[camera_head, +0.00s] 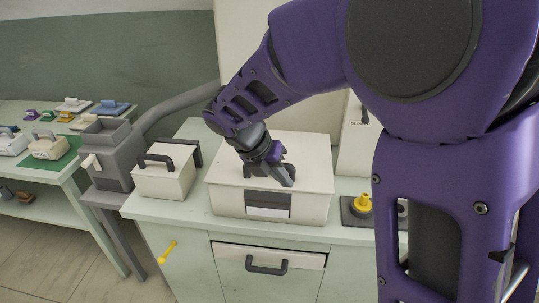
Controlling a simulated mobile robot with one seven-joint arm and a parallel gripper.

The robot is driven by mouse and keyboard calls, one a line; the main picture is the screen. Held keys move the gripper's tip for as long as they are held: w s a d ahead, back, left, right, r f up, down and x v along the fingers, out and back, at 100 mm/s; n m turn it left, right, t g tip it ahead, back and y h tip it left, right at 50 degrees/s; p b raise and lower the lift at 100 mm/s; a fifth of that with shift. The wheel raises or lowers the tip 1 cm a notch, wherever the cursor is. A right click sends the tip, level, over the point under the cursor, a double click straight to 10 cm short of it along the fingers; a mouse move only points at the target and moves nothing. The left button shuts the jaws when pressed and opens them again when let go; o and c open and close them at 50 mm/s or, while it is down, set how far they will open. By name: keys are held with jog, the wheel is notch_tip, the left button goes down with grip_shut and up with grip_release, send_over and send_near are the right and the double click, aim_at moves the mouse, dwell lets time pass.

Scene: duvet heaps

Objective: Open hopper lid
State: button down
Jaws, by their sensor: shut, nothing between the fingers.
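A large cream box (225,197) with a flat top and a dark recessed panel (268,204) on its front stands on the pale green cabinet. It looks like the hopper, and its top like the lid, which lies flat and closed. My gripper (288,178) is shut and empty, low over the middle of that top, near the front edge above the panel. I cannot tell whether the fingertips touch the top. My wrist hides part of the top's back left.
A smaller cream box with a dark handle (163,180) stands to the left, beside a grey box with a spout (110,152). A yellow knob on a dark base (362,203) is on the right. Below are a drawer handle (267,265) and a yellow lever (167,250). A cluttered table (70,172) is far left.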

jog(key=s+d+f+m+t+h+b, duration=0.2)
jog(key=d+f+t+h+b, duration=0.2)
jog(key=f+t+h, duration=0.3)
jog(key=s+a+f+n+t+y+b, duration=0.25)
jog(key=a+n+t+y, duration=0.25)
jog(key=a+t+y, duration=0.55)
jog(key=b+x, duration=0.1)
jog(key=x, duration=1)
jog(key=shift+s+r+g+y, duration=0.1)
jog(key=shift+r+g+y, duration=0.05)
jog(key=shift+g+y, duration=0.1)
